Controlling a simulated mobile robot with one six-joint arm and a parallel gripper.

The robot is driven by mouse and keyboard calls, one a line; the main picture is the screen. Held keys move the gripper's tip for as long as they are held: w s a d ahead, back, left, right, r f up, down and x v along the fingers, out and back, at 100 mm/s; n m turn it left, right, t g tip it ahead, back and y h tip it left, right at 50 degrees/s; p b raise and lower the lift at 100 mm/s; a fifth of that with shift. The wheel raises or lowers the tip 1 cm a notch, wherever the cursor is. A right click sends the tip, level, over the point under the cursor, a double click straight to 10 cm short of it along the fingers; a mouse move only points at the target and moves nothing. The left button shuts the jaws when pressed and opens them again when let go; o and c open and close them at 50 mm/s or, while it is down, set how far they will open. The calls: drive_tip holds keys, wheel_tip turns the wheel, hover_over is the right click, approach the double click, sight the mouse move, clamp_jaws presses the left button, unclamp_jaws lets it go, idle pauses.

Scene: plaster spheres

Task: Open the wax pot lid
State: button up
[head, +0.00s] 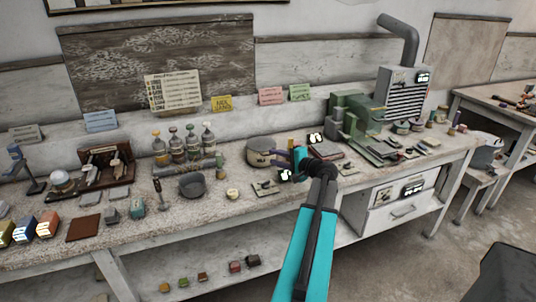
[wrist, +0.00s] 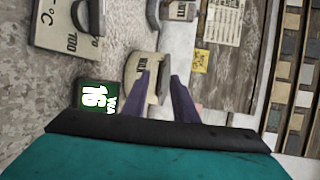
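In the wrist view the wax pot (wrist: 136,66) shows sideways just beyond the fingertips, partly covered by the left finger. A pale top shows in the head view; I cannot make out a lid edge or knob. My gripper (head: 284,156) is at the pot's right side; in the wrist view its purple fingers (wrist: 161,75) are apart with nothing held between them. I cannot tell whether a finger touches the pot.
A dark grey bowl (head: 192,186) and several bottles (head: 191,146) stand to the left. A green machine (head: 352,122) stands to the right. Small flat parts lie on the bench (head: 150,228) around them.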

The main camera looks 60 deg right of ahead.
sight(263, 145)
drive_tip(key=shift+p+x, duration=0.5)
drive_tip(key=shift+x, duration=2.2)
drive_tip(key=shift+c, duration=0.4)
clamp_jaws()
